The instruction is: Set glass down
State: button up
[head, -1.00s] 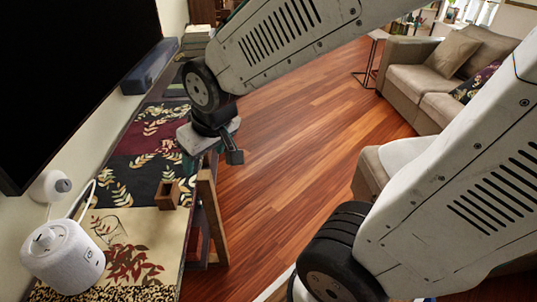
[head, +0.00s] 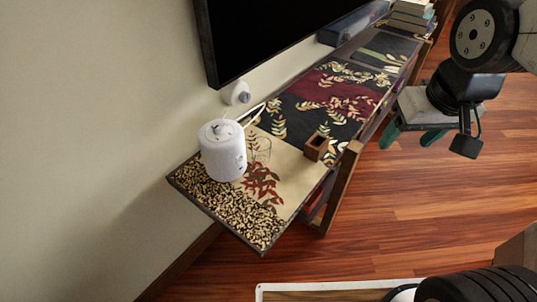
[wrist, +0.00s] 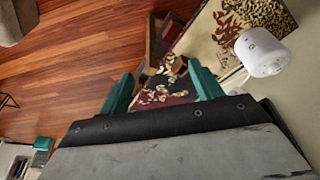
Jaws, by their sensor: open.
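A clear glass (head: 262,149) stands upright on the patterned cabinet top (head: 212,190), beside the white cylindrical speaker. It is faint because it is see-through, and I cannot make it out in the wrist view. My gripper (head: 411,138) is to the right of the cabinet, over the floor in the head view, apart from the glass. Its green fingers are spread with nothing between them. In the wrist view my gripper (wrist: 160,82) is also open and empty, with the patterned top beyond the fingers.
The white speaker (head: 222,150) stands left of the glass, and a small wooden holder (head: 317,146) stands right of it. A black television (head: 290,35) hangs over the cabinet's back. Books (head: 411,15) are stacked at the far end. Wooden floor (head: 440,190) lies open to the right.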

jog(key=w+a+f+n+t, duration=0.1)
jog(key=w+a+f+t, duration=0.35)
jog(key=w, duration=0.75)
jog(key=n+t+y, duration=0.4)
jog(key=t+y, duration=0.1)
jog(key=y, duration=0.2)
send_near(257, 141)
jog(key=x, duration=0.7)
jog(key=shift+s, duration=0.1)
jog(key=c, duration=1.2)
